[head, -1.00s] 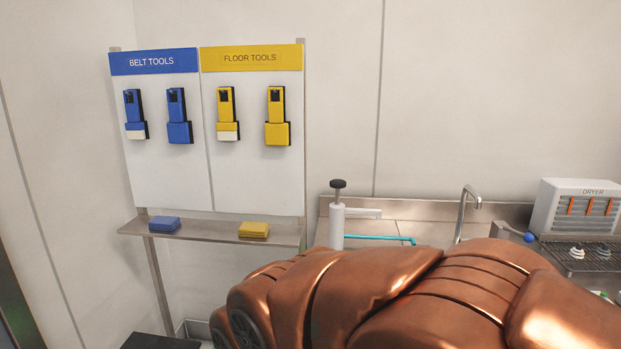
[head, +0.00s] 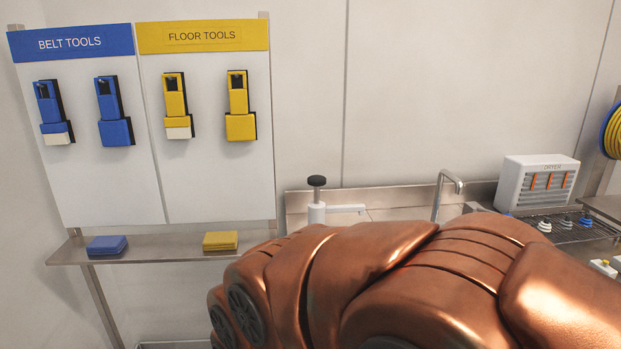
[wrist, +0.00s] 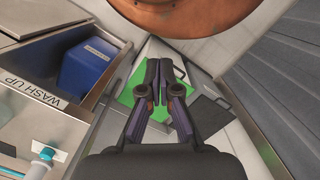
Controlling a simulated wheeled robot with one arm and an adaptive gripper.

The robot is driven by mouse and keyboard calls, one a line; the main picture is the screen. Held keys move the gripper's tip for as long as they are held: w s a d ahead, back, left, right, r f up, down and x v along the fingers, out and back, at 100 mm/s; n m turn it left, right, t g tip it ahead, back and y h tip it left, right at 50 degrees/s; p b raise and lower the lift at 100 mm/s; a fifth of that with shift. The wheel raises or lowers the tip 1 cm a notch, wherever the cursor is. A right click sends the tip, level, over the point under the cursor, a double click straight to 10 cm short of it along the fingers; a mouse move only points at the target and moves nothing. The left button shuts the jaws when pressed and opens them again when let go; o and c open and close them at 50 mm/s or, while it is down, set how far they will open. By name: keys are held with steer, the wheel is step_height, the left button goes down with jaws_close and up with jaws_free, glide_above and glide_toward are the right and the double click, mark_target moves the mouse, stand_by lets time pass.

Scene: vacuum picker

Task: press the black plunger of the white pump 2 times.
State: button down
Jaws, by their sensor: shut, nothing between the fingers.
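The white pump (head: 317,213) stands on the steel counter in the head view, with its spout pointing right. Its black plunger (head: 317,181) is raised above the body on a short stem. My copper arm hides the pump's lower part. My gripper (wrist: 159,101) shows in the wrist view, its dark fingers close together, with nothing between them. It points down toward the floor, to the right of the wash-up counter and apart from it. The gripper is not visible in the head view, so its distance from the plunger cannot be told.
A tool board with blue and yellow tools (head: 239,105) and a shelf (head: 150,255) stand at left. A tap (head: 440,195) and a dryer (head: 540,183) are to the pump's right. In the wrist view, a blue bin (wrist: 88,70) sits in the counter marked WASH UP.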

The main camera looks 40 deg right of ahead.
steer(key=w+d+r+m+t, duration=0.2)
steer(key=w+d+r+m, duration=0.3)
steer(key=w, duration=0.5)
steer(key=w+d+r+m+t+p, duration=0.1)
steer(key=w+d+r+m+t, duration=0.15)
steer(key=w+r+m, duration=0.6)
steer(key=w+d+r+m+t, duration=0.15)
steer(key=w+d+r, duration=0.3)
steer(key=w, duration=0.85)
steer(key=w+d+r+m+t+h, duration=0.1)
steer(key=d+r+m, duration=0.3)
steer(key=d, duration=0.6)
steer(key=w+d+r+m+t+h+p, duration=0.1)
steer(key=w+d+r+m, duration=0.2)
steer(key=d+m, duration=0.4)
steer(key=w+d+r+m+t+h, duration=0.2)
steer(key=d+r+m, duration=0.2)
steer(key=d, duration=1)
steer(key=shift+w+d+r+m, duration=0.35)
steer(key=shift+d+m, duration=0.05)
steer(key=shift+m, duration=0.7)
steer(key=shift+f, duration=0.1)
steer(key=b, duration=0.3)
glide_above(317, 179)
step_height(317, 179, down, 8)
steer(key=shift+r, duration=0.2)
steer(key=shift+w+f+b, duration=0.1)
steer(key=shift+f+b, duration=0.25)
steer(key=shift+f, duration=0.2)
